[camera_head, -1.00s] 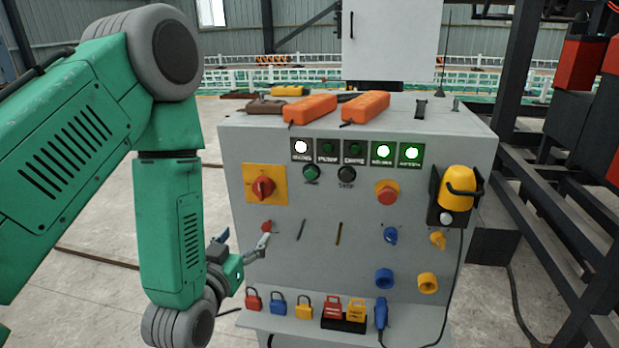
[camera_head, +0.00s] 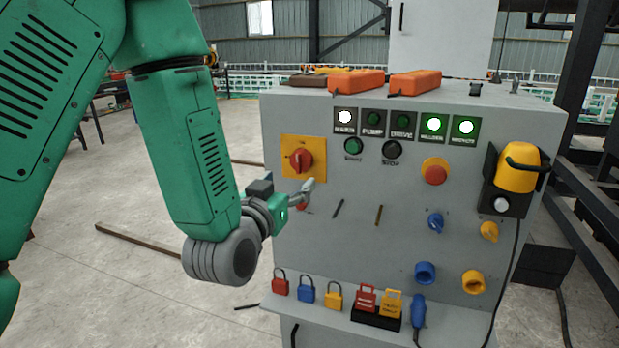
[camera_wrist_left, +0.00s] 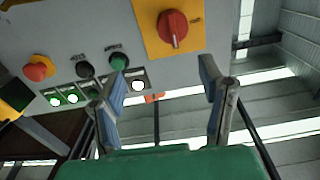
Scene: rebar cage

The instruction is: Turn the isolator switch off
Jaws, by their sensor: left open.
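The isolator switch is a red rotary knob (camera_head: 301,161) on a yellow square plate (camera_head: 318,144) at the upper left of the grey cabinet front. It also shows at the top of the left wrist view (camera_wrist_left: 173,29). My left gripper (camera_head: 308,190) is just below the yellow plate in the head view, apart from the knob. In the left wrist view its two fingers (camera_wrist_left: 163,72) are spread and empty, with the knob beyond the fingertips. My right gripper is in neither current view.
The grey cabinet (camera_head: 330,240) carries a red push button (camera_head: 435,173), start and stop buttons and lit lamps. Several padlocks, such as the blue one (camera_head: 306,291), stand on its low shelf. Orange boxes (camera_head: 356,81) lie on top.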

